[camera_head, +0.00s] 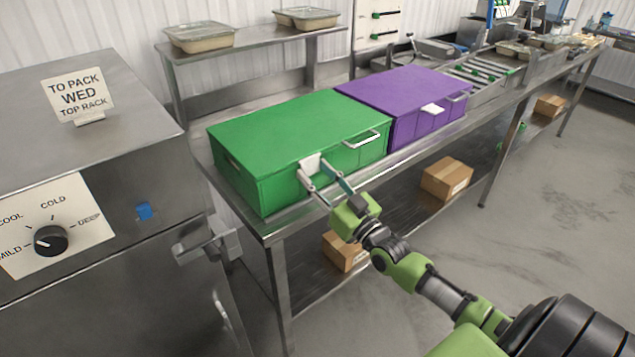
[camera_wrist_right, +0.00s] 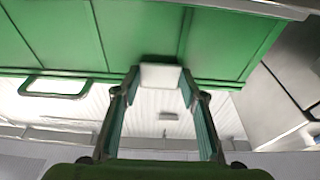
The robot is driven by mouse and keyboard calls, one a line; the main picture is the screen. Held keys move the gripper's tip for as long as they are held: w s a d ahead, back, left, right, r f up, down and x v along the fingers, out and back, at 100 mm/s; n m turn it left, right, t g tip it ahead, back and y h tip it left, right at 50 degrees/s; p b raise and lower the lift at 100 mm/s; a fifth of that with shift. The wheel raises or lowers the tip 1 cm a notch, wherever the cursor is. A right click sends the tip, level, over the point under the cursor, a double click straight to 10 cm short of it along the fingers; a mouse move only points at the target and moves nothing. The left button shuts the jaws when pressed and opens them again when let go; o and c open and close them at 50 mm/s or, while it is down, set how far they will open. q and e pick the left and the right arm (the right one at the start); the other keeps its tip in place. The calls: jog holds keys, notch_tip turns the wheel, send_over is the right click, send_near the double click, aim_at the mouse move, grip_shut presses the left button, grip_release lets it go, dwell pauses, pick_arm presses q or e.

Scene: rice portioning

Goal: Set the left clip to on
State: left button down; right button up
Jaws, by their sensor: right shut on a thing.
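The left clip (camera_head: 311,163) is a small white block on the front of the green box (camera_head: 272,134), near the top edge. My right gripper (camera_head: 313,171) is at this clip, with one finger on each side. In the right wrist view the white clip (camera_wrist_right: 161,76) sits between the fingertips (camera_wrist_right: 160,82), against the green box face (camera_wrist_right: 55,40). The right gripper is shut on the clip. A second white clip (camera_head: 432,109) is on the front of the purple box (camera_head: 405,88). My left gripper is in neither view.
A silver handle (camera_head: 362,140) sits beside the clip on the green box. Both boxes stand on a steel bench (camera_head: 268,230). Cardboard boxes (camera_head: 447,178) lie on its lower shelf. A steel cabinet with a dial (camera_head: 50,241) stands at left. The floor at right is clear.

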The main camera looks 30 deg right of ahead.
jog(key=o, duration=1.1)
jog(key=shift+o, duration=0.2)
jog(key=a+v, duration=0.1)
jog(key=v, duration=1.1)
jog(key=shift+d, duration=0.45)
